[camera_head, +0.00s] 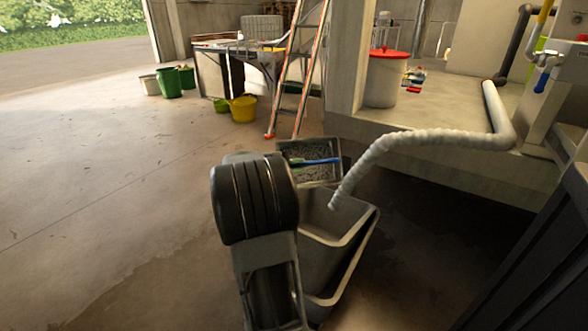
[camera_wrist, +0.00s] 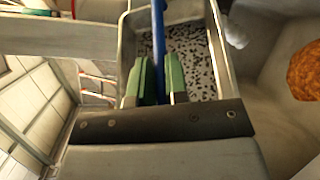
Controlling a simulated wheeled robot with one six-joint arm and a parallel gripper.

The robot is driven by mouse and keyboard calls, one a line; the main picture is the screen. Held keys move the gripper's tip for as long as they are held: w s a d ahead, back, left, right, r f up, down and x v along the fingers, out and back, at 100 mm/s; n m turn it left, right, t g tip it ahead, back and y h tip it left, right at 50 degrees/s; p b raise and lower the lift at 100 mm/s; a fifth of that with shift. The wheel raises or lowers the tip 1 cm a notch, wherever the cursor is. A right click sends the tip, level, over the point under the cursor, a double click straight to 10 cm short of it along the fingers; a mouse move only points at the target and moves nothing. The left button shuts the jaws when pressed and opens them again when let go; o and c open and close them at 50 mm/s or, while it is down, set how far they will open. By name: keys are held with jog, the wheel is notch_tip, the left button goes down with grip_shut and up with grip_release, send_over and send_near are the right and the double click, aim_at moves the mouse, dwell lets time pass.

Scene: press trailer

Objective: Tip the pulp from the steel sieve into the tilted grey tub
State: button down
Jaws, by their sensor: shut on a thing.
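The steel sieve (camera_head: 325,151) is a box-shaped pan held up near the far end of the grey tub (camera_head: 328,262). In the wrist view its speckled, perforated floor (camera_wrist: 196,62) shows bare where visible. My gripper (camera_wrist: 160,84) has green fingers shut on a blue bar (camera_wrist: 158,38) of the sieve. In the head view my arm partly hides the gripper and tub. The tub leans, with its mouth up. A rough orange-brown lump of pulp (camera_wrist: 305,72) lies at the right of the wrist view, apart from the sieve, seemingly inside the tub.
A pale ribbed hose (camera_head: 400,142) hangs over the tub from the concrete ledge (camera_head: 440,150) at right. A ladder (camera_head: 300,65), yellow bucket (camera_head: 243,108) and green bucket (camera_head: 168,84) stand behind. A dark panel (camera_head: 535,265) is at lower right. The left floor is clear.

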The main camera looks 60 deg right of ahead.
jog(key=n+p, duration=0.1)
jog(key=p, duration=0.4)
jog(key=r+n+y+p, duration=0.1)
jog(key=n+p, duration=0.1)
jog(key=p, duration=0.2)
jog(key=w+r+n+y+p, duration=0.1)
jog(key=p, duration=0.4)
jog(key=shift+d+n+g+p, duration=0.35)
jog(key=shift+d+n+g, duration=0.05)
jog(key=n+p, duration=0.1)
jog(key=p, duration=0.2)
jog(key=n+y+p, duration=0.1)
jog(key=p, duration=0.2)
jog(key=w+d+n+g+y+p, duration=0.1)
jog(key=p, duration=0.2)
jog(key=shift+n, duration=0.3)
jog(key=shift+f+y, duration=0.1)
jog(key=shift+y, duration=0.2)
